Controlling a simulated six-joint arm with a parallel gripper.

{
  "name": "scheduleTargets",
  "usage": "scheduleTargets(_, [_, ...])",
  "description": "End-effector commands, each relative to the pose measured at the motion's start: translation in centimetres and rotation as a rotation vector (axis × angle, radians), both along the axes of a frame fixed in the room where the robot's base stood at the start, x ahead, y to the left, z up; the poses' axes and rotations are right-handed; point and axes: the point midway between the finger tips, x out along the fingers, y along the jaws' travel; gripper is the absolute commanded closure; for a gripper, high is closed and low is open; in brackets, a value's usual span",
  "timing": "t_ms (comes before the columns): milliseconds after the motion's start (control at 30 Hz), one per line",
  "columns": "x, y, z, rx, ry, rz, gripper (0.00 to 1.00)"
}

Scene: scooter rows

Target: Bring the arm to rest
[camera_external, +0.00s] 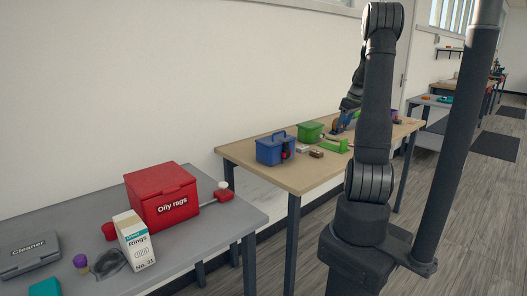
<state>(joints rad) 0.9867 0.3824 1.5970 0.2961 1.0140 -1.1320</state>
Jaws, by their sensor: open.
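My arm stands at the right of the external view and reaches away over the wooden table (247,159). My gripper (337,130) is small and far off, low over the back part of that table. It is open; no object shows held in it. My upper arm hides part of the table and whatever lies right behind it.
On the wooden table are a blue caddy (270,152), a green bin (308,132), a green piece (335,146) and a small brown block (316,154). The nearer grey table (215,240) holds a red "Oily rags" box (160,190), a "Rings" carton (136,243) and a grey "Cleaner" case (28,252).

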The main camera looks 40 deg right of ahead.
Motion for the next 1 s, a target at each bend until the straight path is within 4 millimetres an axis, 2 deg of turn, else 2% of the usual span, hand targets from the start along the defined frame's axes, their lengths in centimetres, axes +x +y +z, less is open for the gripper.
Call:
scheduleTargets(100, [1.7,2.0,0.0,0.002,0.002,0.058,0.41])
scheduleTargets(500, [6.3,8.6,0.0,0.0,0.002,0.244,0.41])
scheduleTargets(1000, [10.5,17.7,0.1,-0.001,0.003,0.479,0.41])
